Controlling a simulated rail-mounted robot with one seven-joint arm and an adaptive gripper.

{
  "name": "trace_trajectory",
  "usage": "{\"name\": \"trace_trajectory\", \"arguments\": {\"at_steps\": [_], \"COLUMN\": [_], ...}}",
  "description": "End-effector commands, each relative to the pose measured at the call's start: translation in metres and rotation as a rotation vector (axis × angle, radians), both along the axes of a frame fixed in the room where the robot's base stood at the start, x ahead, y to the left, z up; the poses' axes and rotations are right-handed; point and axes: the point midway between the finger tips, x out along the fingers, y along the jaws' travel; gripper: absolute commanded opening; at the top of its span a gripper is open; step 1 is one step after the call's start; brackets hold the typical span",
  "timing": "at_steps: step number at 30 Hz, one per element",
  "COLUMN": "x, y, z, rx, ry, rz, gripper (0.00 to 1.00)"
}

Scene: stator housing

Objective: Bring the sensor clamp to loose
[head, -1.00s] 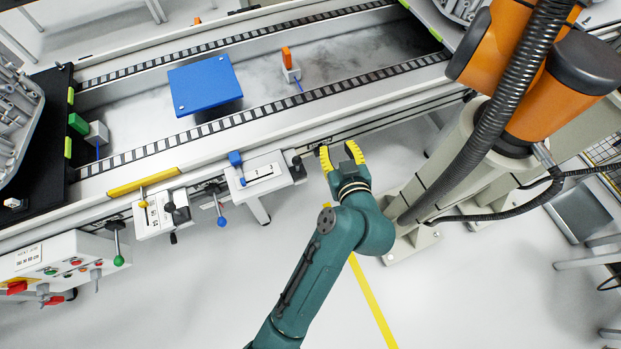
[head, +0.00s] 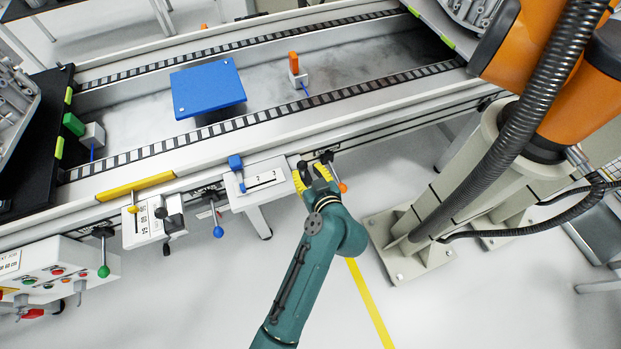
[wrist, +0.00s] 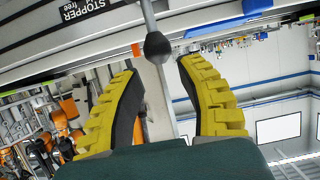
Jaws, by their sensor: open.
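My gripper (head: 312,172), with yellow ribbed fingers, is open at the front edge of the conveyor, just right of a white box with a numbered slot and blue slider (head: 236,163). In the wrist view a dark ball knob (wrist: 157,47) on a grey rod shows in the gap between the open fingertips (wrist: 157,68); neither finger visibly touches it. A label (wrist: 88,9) left of the rod reads "STOPPER free". No label in view names the sensor clamp, so I cannot tell which handle it is.
An orange ball knob (head: 342,187) is close right of my gripper. A blue-knobbed lever (head: 218,231) and a green-knobbed lever (head: 103,271) hang farther left. A blue plate (head: 207,86) is on the conveyor. An orange robot (head: 560,90) stands right. The floor in front is clear.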

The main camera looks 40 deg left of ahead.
Motion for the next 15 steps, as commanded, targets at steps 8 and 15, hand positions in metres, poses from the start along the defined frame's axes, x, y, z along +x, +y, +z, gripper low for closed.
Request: {"name": "trace_trajectory", "arguments": {"at_steps": [8, 15], "x": [0.009, 0.016], "y": [0.020, 0.036], "z": [-0.011, -0.018], "rx": [0.000, 0.000], "ry": [0.000, -0.002], "rz": [0.001, 0.001], "gripper": [0.38, 0.38]}}
